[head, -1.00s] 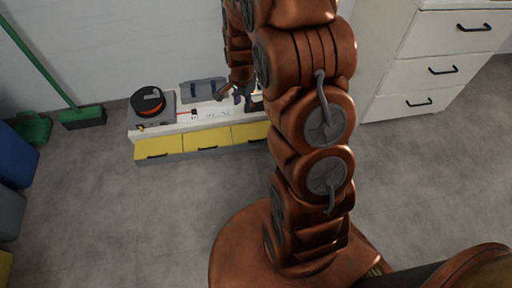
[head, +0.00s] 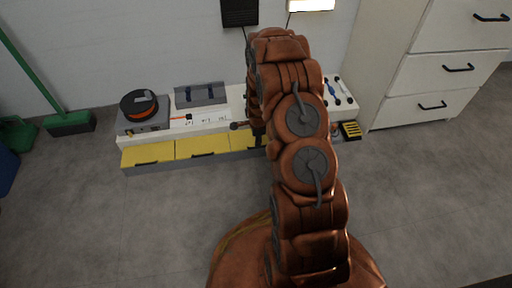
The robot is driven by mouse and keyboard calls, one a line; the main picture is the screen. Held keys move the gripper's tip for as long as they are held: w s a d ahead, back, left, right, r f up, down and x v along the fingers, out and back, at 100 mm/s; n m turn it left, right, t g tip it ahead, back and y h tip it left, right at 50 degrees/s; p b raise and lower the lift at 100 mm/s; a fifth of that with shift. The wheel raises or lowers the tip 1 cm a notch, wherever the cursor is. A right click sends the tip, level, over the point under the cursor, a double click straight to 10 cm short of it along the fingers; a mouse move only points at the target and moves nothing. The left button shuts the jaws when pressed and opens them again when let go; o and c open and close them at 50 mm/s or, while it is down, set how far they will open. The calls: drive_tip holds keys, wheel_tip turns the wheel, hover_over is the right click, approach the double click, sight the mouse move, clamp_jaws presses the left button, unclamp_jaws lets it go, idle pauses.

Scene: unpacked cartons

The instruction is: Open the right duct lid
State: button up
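A low white bench has a row of yellow lids with dark handles along its front. The left lid (head: 147,152) and the middle lid (head: 202,143) are in full view and look shut. The right lid (head: 247,137) shows only in part; my arm covers its right side. My gripper (head: 250,128) is low at the bench front, by the right lid's upper edge. One dark finger part sticks out to the left of the arm. The rest of the gripper is hidden, so I cannot tell its opening or whether it touches the lid.
On the bench top stand an orange-and-black reel (head: 139,104), a grey bracket (head: 201,95) and several tools (head: 333,92) at the right. A yellow-and-black item (head: 351,131) is at the bench's right end. White drawers (head: 425,80) stand to the right. Floor in front is clear.

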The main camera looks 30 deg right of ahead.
drive_tip(key=f+b, duration=0.1)
drive_tip(key=f, duration=0.3)
drive_tip(key=w+f+b, duration=0.1)
drive_tip(key=f, duration=0.1)
drive_tip(key=shift+d+f+b, duration=0.25)
drive_tip(key=shift+f+b, duration=0.1)
clamp_jaws()
drive_tip(key=shift+w, duration=0.1)
